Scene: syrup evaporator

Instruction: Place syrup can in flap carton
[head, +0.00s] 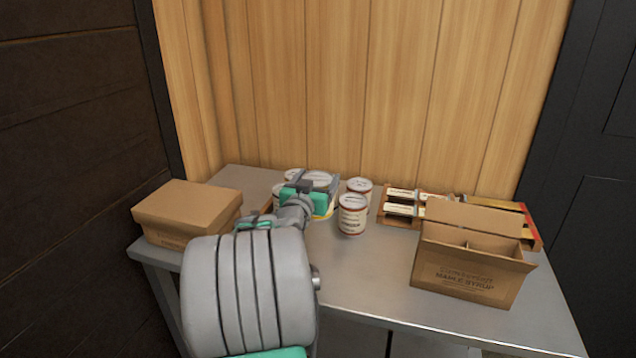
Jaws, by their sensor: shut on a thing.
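My gripper (319,186) is over the back left of the metal table, shut on a white syrup can (317,176). Its green and grey body hides most of that can, so I cannot tell if the can is raised. Two more syrup cans, one at the back (358,186) and one in front (352,214), stand upright just right of my gripper. Other cans (293,174) show partly behind and left of it. The flap carton (466,278) stands at the right of the table, with its top open, its back flap up and dividers inside.
A closed brown carton (186,209) sits at the table's left end. A wooden rack (392,221) with small labelled boxes lies behind the flap carton. The table (367,274) is bare between the front can and the flap carton. A plank wall (340,80) closes off the back.

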